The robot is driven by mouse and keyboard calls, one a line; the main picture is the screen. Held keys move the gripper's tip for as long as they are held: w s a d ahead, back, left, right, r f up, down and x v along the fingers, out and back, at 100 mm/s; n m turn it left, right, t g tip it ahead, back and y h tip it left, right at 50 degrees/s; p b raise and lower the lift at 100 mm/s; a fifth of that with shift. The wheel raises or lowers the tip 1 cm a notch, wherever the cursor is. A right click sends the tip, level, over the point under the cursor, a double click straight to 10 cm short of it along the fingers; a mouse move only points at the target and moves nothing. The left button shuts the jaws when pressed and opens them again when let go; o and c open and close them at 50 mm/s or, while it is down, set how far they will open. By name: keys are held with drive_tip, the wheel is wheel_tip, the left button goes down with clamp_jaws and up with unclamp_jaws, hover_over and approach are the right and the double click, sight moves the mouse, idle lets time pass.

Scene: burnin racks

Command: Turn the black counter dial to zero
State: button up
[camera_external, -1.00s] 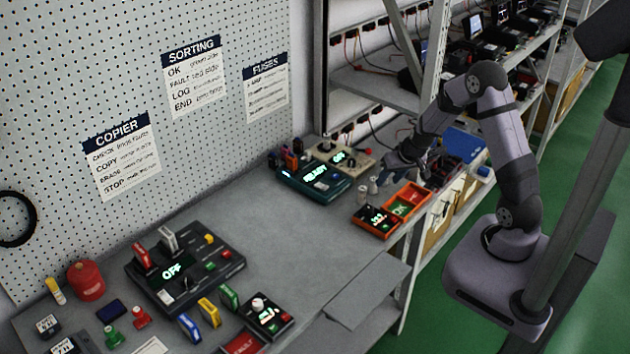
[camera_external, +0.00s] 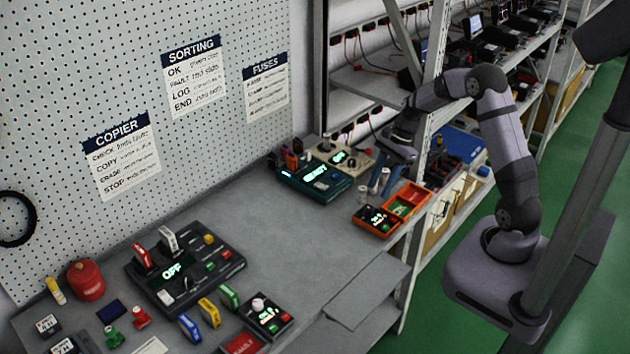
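A small orange-edged box (camera_external: 376,220) with a black face, a lit display and red and green marks sits at the right end of the bench. It looks like a counter, but its dial is too small to make out. My gripper (camera_external: 381,182) is above and behind this box, pointing down near small pale cylinders standing on the bench. The fingertips blend with these cylinders, so I cannot tell whether it is open or holds anything. Another small black box (camera_external: 268,317) with a pale knob and a lit display sits at the front of the bench.
An orange tray (camera_external: 421,190) adjoins the orange-edged box. A teal device (camera_external: 312,179) and a beige device (camera_external: 340,153) stand left of my gripper. A black panel (camera_external: 190,265) with levers is at left. The bench middle is clear.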

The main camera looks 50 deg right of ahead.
sight(370, 209)
drive_tip(key=shift+p+x, duration=1.05)
drive_tip(key=shift+x, duration=2.6)
